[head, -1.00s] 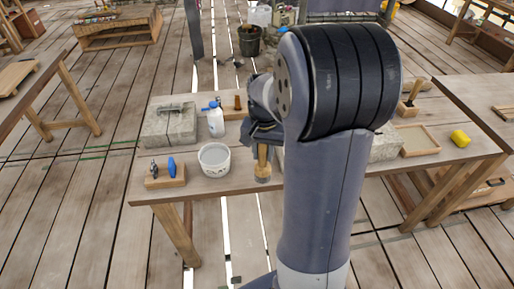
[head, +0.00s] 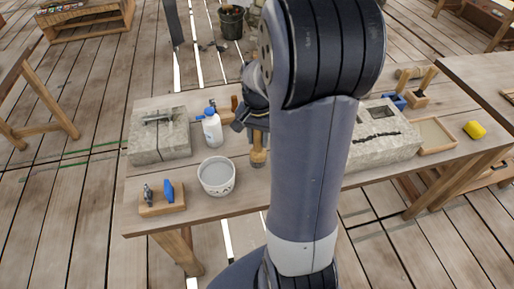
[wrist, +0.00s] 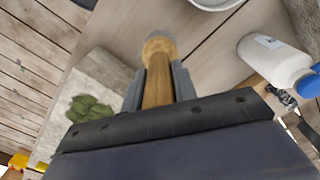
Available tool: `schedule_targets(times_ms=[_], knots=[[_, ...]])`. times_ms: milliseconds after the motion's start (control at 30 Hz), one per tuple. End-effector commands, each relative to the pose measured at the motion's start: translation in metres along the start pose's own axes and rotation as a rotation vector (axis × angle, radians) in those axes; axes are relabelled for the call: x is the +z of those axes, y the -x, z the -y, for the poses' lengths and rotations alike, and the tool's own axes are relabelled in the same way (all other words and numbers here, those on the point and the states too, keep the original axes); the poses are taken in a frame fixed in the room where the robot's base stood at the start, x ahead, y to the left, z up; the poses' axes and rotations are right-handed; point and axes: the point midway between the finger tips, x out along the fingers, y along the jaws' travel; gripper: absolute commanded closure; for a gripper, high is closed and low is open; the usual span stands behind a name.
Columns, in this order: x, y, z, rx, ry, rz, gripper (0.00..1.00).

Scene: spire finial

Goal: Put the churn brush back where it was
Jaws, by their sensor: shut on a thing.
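The churn brush (head: 258,154) is a wooden tool with a straight handle and a thicker, rounded lower end. My gripper (head: 257,132) is shut on its handle, and the brush hangs about upright just right of the white bucket. In the wrist view my gripper (wrist: 157,78) has a finger on each side of the handle, and the brush (wrist: 158,48) points away to its round end. I cannot tell whether the brush touches the table (head: 240,198). The white bucket (head: 217,177) holds something grey. My arm hides part of the table's middle.
A blue-capped bottle (head: 212,130) and a stone block (head: 158,140) stand left of my gripper. A wooden holder (head: 162,207) with small tools is at front left. Right of my arm are a slotted stone block (head: 385,150), a shallow tray (head: 435,137) and a yellow object (head: 474,130).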

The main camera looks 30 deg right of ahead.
Motion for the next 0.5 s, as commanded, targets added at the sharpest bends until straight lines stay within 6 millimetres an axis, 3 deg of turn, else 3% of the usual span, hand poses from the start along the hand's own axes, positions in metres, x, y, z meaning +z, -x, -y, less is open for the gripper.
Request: schedule_targets(times_ms=[300, 500], knots=[[0.000, -0.037, 0.000, 0.000, 0.001, 0.001, 1.00], [-0.001, -0.043, 0.000, -0.001, 0.001, -0.003, 1.00]])
